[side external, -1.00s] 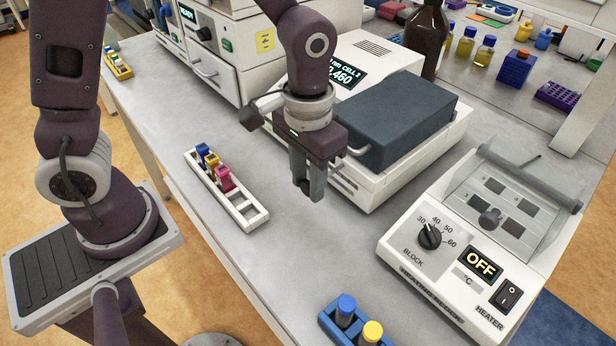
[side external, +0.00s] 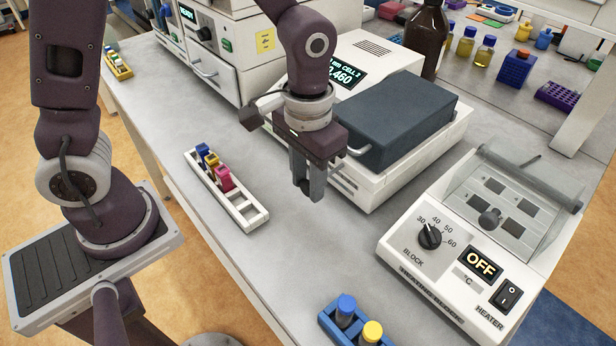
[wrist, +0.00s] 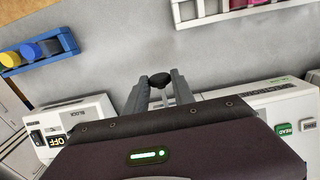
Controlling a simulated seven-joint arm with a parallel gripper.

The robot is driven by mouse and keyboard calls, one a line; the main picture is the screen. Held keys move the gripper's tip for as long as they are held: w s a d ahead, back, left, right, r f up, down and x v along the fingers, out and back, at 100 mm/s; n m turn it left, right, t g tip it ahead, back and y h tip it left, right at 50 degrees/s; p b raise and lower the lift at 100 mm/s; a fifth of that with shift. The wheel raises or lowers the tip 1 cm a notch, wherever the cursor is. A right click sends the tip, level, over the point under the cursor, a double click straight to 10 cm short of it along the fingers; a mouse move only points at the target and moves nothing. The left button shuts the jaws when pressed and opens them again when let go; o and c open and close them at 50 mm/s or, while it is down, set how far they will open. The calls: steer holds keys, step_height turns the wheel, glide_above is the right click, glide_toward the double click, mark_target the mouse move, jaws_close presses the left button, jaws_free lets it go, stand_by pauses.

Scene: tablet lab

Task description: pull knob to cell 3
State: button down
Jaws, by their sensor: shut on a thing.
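A black knob (wrist: 159,79) on a pale rod shows between my fingertips in the wrist view. My gripper (side external: 309,192) is shut on it, fingers pointing down at the front of the white photometer (side external: 368,200). The fingers hide the knob in the side external view. The photometer's display (side external: 347,76) reads CELL 2 and what looks like 0.460. Its dark lid (side external: 405,112) is closed.
A white rack (side external: 247,214) with coloured-capped cuvettes lies left of my gripper. The heating block (side external: 440,262), reading OFF, stands to the right. A blue rack (side external: 330,325) with blue-capped and yellow-capped vials is at the front. Bare bench lies between them.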

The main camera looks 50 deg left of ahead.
stand_by(0.3)
steer(key=shift+s, duration=2.15)
steer(key=c, duration=1.1)
jaws_free()
steer(key=shift+o, duration=0.2)
steer(key=shift+r, duration=0.15)
step_height(320, 180, up, 7)
